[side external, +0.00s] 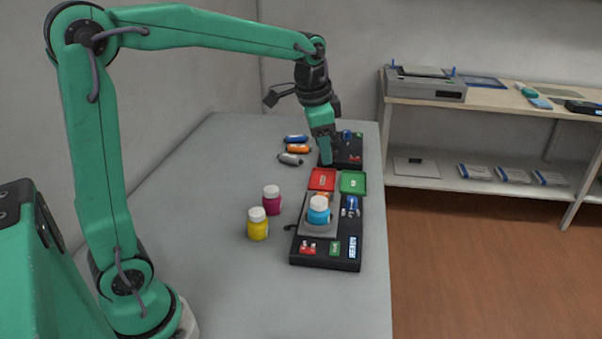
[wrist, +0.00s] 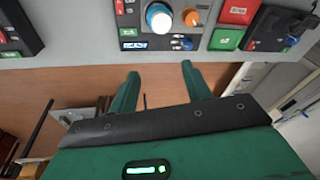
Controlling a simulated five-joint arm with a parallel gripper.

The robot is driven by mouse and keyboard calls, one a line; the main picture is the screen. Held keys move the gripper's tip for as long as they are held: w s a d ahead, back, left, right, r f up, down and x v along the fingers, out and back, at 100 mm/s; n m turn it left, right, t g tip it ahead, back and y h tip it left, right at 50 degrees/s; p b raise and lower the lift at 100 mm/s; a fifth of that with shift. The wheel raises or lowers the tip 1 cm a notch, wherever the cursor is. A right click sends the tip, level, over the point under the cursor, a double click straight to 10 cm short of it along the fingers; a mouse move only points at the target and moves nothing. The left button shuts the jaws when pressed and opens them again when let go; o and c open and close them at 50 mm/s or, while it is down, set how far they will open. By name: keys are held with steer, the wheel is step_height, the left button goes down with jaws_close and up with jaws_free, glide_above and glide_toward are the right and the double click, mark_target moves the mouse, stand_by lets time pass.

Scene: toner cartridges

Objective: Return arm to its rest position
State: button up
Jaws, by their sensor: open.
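My gripper (side external: 326,158) hangs pointing down, close to the far black device (side external: 348,154); its open fingers (wrist: 160,78) hold nothing in the wrist view. A cyan bottle with a white cap (side external: 318,210) stands upright on a grey plate on the near black unit (side external: 300,243). The bottle also shows in the wrist view (wrist: 159,20), with a small orange item (wrist: 191,18) beside it. Blue (side external: 295,138), orange (side external: 298,149) and grey (side external: 290,159) cartridges lie left of my gripper.
A magenta bottle (side external: 271,199) and a yellow bottle (side external: 257,224) stand on the grey table (side external: 215,170), left of the near unit. The table's left part is clear. A shelf (side external: 500,112) with equipment stands beyond a floor gap to the right.

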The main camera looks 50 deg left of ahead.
steer(key=s+d+f+n+t, duration=0.1)
steer(key=s+n, duration=0.1)
steer(key=s, duration=0.8)
steer(key=s+d+n+t, duration=0.1)
steer(key=s+n+t, duration=0.1)
steer(key=s, duration=0.8)
steer(key=shift+d+f+n, duration=0.35)
steer(key=shift+n, duration=0.45)
steer(key=shift+s, duration=0.1)
